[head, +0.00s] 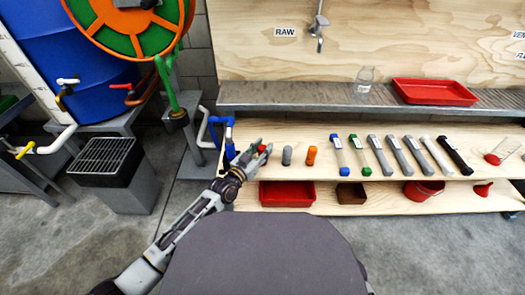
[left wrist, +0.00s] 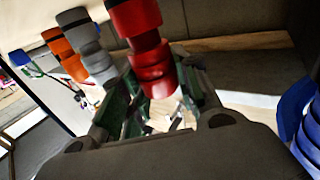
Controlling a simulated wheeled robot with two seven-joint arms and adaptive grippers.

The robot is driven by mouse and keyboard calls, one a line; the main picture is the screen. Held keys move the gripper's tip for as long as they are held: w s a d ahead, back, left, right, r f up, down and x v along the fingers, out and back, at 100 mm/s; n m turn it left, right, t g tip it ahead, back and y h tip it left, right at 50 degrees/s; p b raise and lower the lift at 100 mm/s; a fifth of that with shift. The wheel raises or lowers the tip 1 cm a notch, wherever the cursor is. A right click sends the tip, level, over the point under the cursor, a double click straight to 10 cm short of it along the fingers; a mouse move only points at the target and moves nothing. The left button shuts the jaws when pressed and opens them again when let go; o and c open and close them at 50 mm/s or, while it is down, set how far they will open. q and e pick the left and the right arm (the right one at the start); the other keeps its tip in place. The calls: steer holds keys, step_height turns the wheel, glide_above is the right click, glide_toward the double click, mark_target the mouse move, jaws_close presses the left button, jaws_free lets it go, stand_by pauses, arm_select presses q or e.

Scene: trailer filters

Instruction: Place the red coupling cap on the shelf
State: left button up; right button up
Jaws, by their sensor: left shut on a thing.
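The red coupling cap (left wrist: 150,65) is between the fingers of my left gripper (left wrist: 165,110) in the left wrist view, and the gripper is shut on it. In the head view the cap (head: 262,148) shows as a small red spot at the tip of my left gripper (head: 254,153). They are at the left end of the wooden shelf (head: 400,200), beside a grey coupling (head: 287,155) and an orange coupling (head: 311,155). Whether the cap touches the shelf board cannot be told. My right gripper is not in view.
A red tray (head: 287,194), a brown box (head: 351,193) and a red bucket (head: 423,190) sit on the lower board. A blue pipe fitting (head: 229,135) is close left of my gripper. The metal ledge (head: 300,96) runs above.

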arm_select(q)
steer(key=shift+f, duration=0.15)
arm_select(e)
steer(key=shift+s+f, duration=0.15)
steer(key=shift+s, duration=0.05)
arm_select(q)
steer(key=o, duration=1)
steer(key=shift+s+a, duration=0.1)
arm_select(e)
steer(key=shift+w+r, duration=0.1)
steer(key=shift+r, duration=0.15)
arm_select(q)
steer(key=shift+s+a+p, duration=0.35)
steer(key=shift+s, duration=0.15)
steer(key=p+v, duration=0.3)
steer(key=v, duration=0.7)
steer(key=shift+s+p, duration=0.25)
steer(key=shift+p, duration=0.05)
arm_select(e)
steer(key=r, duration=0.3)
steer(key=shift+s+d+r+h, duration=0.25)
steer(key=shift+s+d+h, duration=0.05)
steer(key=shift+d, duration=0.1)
arm_select(q)
steer(key=shift+a, duration=0.15)
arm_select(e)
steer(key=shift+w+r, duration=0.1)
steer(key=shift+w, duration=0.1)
